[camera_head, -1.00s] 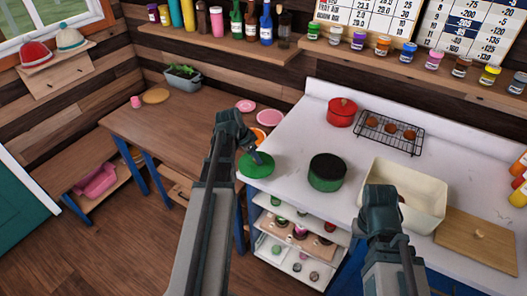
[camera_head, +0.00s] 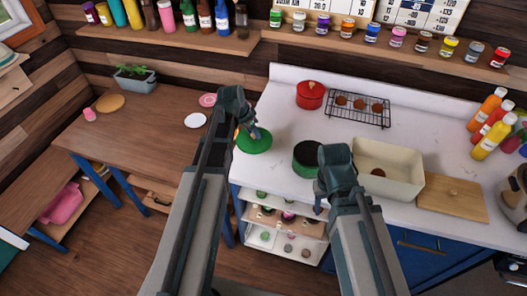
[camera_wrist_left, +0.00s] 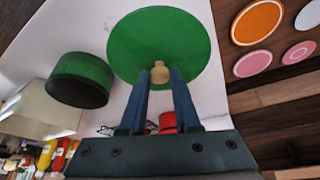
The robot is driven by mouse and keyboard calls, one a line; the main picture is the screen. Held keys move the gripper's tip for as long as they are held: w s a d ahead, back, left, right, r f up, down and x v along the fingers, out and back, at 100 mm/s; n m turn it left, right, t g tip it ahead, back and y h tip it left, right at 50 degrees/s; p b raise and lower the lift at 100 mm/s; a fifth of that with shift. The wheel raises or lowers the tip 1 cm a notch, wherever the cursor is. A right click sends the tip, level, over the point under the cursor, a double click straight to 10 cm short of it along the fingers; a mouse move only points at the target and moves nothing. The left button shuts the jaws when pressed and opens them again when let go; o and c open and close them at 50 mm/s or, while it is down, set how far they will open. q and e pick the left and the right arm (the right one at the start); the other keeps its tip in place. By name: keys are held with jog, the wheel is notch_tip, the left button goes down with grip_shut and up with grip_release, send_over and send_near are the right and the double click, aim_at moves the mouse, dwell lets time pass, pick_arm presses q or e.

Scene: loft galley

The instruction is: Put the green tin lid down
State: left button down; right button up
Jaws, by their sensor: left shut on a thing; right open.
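The green tin lid (camera_head: 254,143) is a flat green disc near the left end of the white counter in the head view. My left gripper (camera_wrist_left: 160,76) is shut on its pale knob (camera_wrist_left: 160,70). I cannot tell whether the lid touches the counter. The green tin (camera_head: 305,160), with a dark top, stands on the counter to the right of the lid. It also shows at the left in the left wrist view (camera_wrist_left: 80,78). My right gripper (camera_head: 319,203) is open by the counter's front edge, just below the tin in the head view; its fingers are partly hidden.
A red pot (camera_head: 310,96) and a wire rack (camera_head: 358,110) stand at the back of the white counter (camera_head: 275,180). A cream bin (camera_head: 405,180) and a wooden board (camera_head: 452,198) are to the right. A wooden table (camera_head: 150,130) with coloured discs is left.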

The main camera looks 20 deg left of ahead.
aim_at(267, 136)
pick_arm(q)
jog(key=d, duration=0.2)
jog(key=w+d+r, duration=0.1)
jog(key=shift+d, duration=0.3)
notch_tip(267, 136, down, 10)
jog(key=b, duration=1)
jog(key=shift+f, duration=0.15)
jog(key=c, duration=0.6)
grip_release()
